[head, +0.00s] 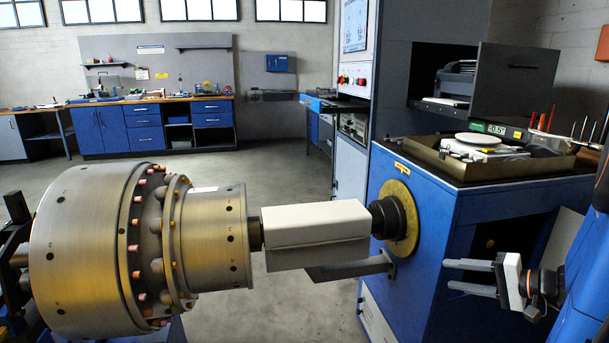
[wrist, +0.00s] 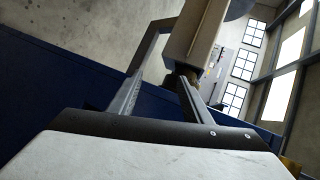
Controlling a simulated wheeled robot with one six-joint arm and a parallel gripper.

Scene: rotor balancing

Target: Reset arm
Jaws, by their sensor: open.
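My gripper (head: 468,277) is at the lower right of the head view, in front of the blue machine cabinet (head: 420,225). Its two fingers point left, are spread apart and hold nothing. In the wrist view the fingers of my gripper (wrist: 158,92) reach up from the dark palm with a gap between them. The large metal rotor (head: 85,250) lies level at the left of the head view, well apart from my gripper. A white box-shaped guard (head: 315,232) covers the shaft between the rotor and the cabinet; its beige side (wrist: 195,35) shows beyond the fingers in the wrist view.
A tray (head: 405,150) with a white scale (head: 485,145) sits on top of the cabinet. Several red-handled tools (head: 540,120) stand at its right. A grey bracket (head: 350,268) juts out below the guard. A workbench (head: 150,120) stands far back; the floor between is clear.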

